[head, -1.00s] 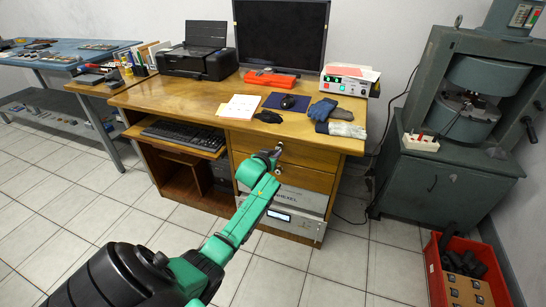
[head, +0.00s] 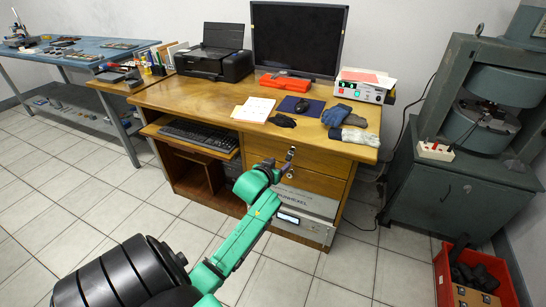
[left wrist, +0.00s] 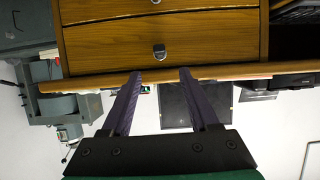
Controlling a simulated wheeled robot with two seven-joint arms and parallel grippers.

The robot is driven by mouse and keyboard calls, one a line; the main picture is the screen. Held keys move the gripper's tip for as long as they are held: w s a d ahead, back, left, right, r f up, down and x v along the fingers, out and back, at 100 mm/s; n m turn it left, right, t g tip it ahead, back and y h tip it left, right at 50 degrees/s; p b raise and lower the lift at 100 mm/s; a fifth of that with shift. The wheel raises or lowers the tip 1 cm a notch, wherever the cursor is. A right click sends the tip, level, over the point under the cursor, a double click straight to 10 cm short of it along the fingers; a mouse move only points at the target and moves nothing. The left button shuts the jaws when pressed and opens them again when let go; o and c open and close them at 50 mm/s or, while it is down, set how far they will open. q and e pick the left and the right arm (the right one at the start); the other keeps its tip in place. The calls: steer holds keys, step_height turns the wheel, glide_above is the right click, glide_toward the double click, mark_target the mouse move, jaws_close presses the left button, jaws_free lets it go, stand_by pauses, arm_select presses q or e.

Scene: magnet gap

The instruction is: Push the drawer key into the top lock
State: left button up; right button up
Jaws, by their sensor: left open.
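The top drawer (head: 325,160) of the wooden desk carries a small silver lock (head: 291,152) at the middle of its front. In the left wrist view, which looks upside down, a silver lock piece (left wrist: 159,51) with a dark mark sits on that drawer front. I cannot tell whether this includes the key. My left gripper (head: 278,166) is in front of the drawers, just below the lock in the head view. In the left wrist view its dark fingers (left wrist: 161,72) are spread with nothing between them, pointing toward the drawer. My right gripper is out of view.
A second lock (left wrist: 155,2) shows on the drawer below. The wooden desktop (head: 210,95) overhangs just above the drawers and holds gloves (head: 336,115), a printer and a monitor. A green machine (head: 450,190) and a red crate (head: 440,272) stand at the right. Tiled floor is clear in front.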

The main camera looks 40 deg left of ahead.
arm_select(q)
steer(key=v, duration=0.6)
steer(key=shift+s, duration=0.1)
steer(key=s+d+f+m+g+h+p, duration=0.1)
steer(key=s+d+f+g+p, duration=0.25)
steer(key=f, duration=0.75)
steer(key=s+d+f+m+g+h+p, duration=0.25)
steer(key=s+d+f, duration=0.2)
steer(key=f, duration=0.65)
steer(key=s+d+f+m+g+p, duration=0.1)
steer(key=s+f, duration=0.3)
steer(key=s, duration=0.5)
steer(key=s+d+f+m+g+p, duration=0.1)
steer(key=s+f, duration=0.4)
steer(key=s, duration=0.5)
steer(key=s+d+f+m+g+p, duration=0.1)
steer(key=s+d+f+g+p, duration=0.2)
steer(key=s, duration=0.7)
steer(key=shift+d+f+g+h+p, duration=0.35)
steer(key=shift+d+f+g+h, duration=0.1)
steer(key=shift+d+f, duration=0.5)
